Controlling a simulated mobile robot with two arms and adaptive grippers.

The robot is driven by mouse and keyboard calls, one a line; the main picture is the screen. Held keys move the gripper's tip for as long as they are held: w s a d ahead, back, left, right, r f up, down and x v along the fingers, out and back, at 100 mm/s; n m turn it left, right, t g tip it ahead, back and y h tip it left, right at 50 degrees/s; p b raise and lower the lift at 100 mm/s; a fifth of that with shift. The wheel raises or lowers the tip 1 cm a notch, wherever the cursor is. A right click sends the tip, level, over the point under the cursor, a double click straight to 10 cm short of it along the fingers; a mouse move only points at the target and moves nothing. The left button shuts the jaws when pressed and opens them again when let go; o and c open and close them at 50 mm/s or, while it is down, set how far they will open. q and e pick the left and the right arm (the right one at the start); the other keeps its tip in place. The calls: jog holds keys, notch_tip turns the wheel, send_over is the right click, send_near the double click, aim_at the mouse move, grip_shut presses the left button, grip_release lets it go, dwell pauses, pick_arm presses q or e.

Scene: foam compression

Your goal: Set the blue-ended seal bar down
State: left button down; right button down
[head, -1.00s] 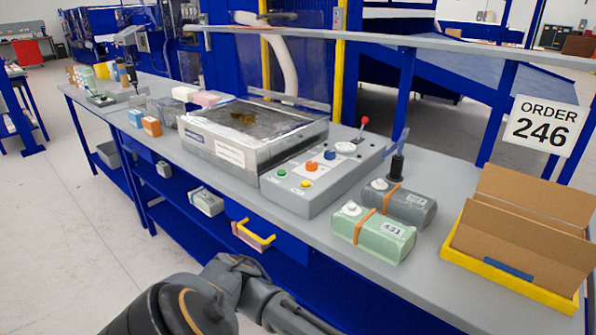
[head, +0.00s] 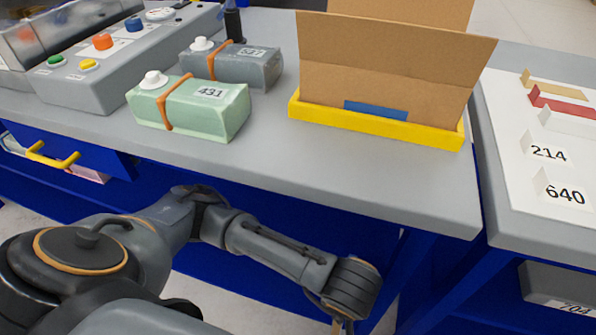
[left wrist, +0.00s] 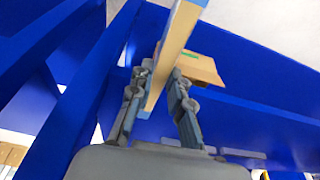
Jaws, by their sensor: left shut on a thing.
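My left gripper (left wrist: 161,72) shows in the left wrist view, with its fingers on both sides of a long tan bar (left wrist: 173,42), shut on it. The bar slants up to the picture's top edge, where a little blue shows at its end. My right gripper is in neither view.
A white board (head: 510,185) with number cards lies right. Bench front is clear.

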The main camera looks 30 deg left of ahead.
pick_arm(q)
jog(key=shift+w, duration=0.15)
send_near(357, 237)
jog(key=f, duration=0.1)
jog(key=s+f, duration=0.1)
jog(key=f, duration=0.2)
jog(key=shift+s+d+f, duration=0.1)
jog(key=shift+s+d, duration=0.2)
jog(key=shift+s, duration=0.1)
jog(key=w, duration=0.1)
jog(key=w+a, duration=0.1)
jog(key=w, duration=0.1)
jog(key=shift+w+f+b, duration=0.1)
jog(key=shift+w+b, duration=0.25)
jog(key=shift+s+f, duration=0.15)
jog(key=shift+f, duration=0.45)
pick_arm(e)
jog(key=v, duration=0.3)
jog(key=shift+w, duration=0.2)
pick_arm(q)
jog(key=shift+f, duration=0.15)
